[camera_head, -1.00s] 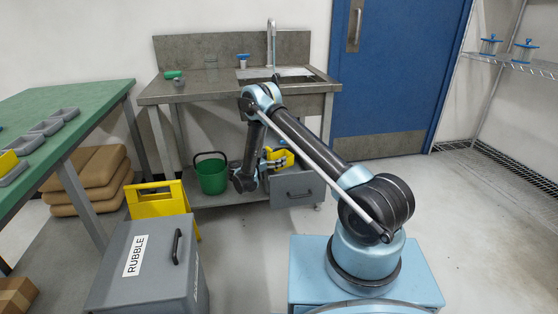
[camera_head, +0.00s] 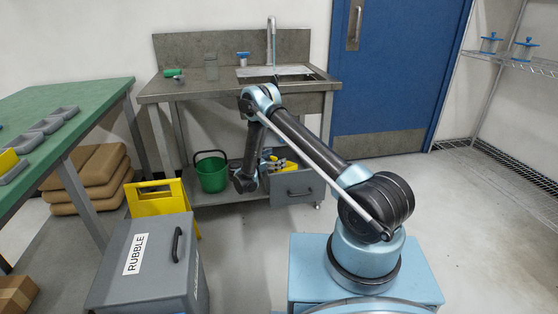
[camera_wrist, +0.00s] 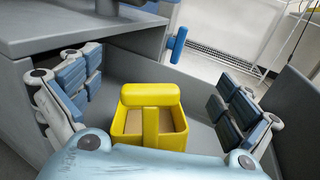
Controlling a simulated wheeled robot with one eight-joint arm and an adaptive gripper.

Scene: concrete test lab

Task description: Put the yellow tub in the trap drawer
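The yellow tub (camera_wrist: 150,120) is an open box with a handle bar across it. In the wrist view it sits upright inside the open grey trap drawer (camera_wrist: 298,112). My gripper (camera_wrist: 150,112) is open, with one finger on each side of the tub and a visible gap to both. In the head view the drawer (camera_head: 300,190) is pulled out below the sink, and a bit of the yellow tub (camera_head: 289,165) shows over its front. My wrist partly hides the drawer there.
The steel sink bench (camera_head: 215,92) stands over the drawer, with a green bucket (camera_head: 212,174) on its lower shelf. A yellow stand (camera_head: 160,203) and the grey rubble bin (camera_head: 140,262) are at left. The floor at right is clear.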

